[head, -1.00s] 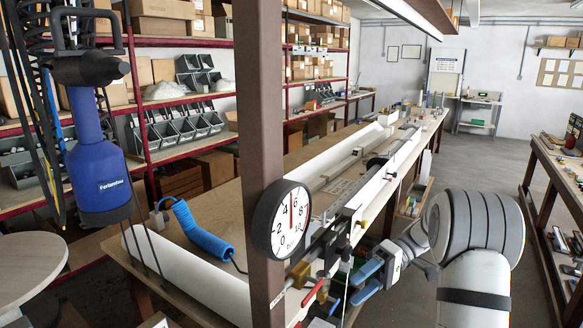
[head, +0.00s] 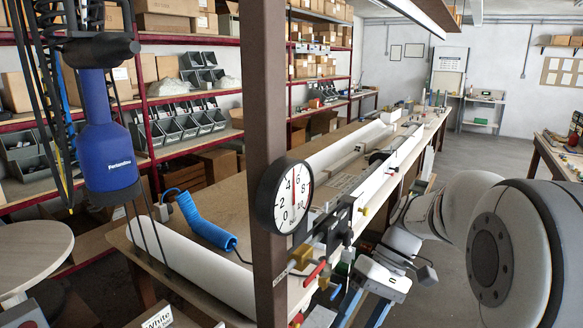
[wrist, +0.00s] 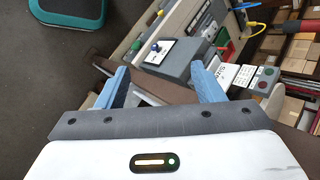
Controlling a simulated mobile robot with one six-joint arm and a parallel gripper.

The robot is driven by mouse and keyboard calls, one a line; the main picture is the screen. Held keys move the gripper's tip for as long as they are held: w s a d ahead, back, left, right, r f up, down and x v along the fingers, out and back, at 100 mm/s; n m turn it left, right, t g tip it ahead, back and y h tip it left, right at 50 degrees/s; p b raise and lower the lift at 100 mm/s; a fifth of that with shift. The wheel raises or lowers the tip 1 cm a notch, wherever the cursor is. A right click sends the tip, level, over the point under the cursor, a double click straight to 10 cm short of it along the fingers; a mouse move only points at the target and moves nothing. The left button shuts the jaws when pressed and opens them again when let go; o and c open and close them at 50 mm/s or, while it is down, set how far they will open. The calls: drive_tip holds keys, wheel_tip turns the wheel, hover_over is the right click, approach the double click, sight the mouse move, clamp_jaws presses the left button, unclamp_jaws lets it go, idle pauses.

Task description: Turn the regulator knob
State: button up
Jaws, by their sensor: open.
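A round pressure gauge (head: 285,195) with a black rim and red needle is mounted at the brown post in the head view. A brass fitting (head: 302,258) and a red lever (head: 314,273) sit below it. I cannot clearly make out the regulator knob; the post and dark parts crowd that area. My gripper (head: 360,305) is right of and below the gauge, fingers pointing down and forward. In the wrist view my gripper (wrist: 160,82) has its two light-blue fingers apart, with nothing held between them.
The brown post (head: 265,100) stands left of my arm. The long workbench (head: 180,235) carries white profiles and a coiled blue hose (head: 205,225). A blue tool (head: 105,150) hangs at left. The wrist view shows a box with a blue knob (wrist: 155,47) and a push-button box (wrist: 265,80).

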drive_tip(key=s+d+f+m+t+h+b, duration=0.2)
drive_tip(key=s+f+m+t+h+b, duration=0.1)
drive_tip(key=s+t+h, duration=0.3)
drive_tip(key=shift+s+d+f+m+t, duration=0.2)
drive_tip(key=shift+s+f+m+t, duration=0.35)
drive_tip(key=shift+s+t, duration=0.9)
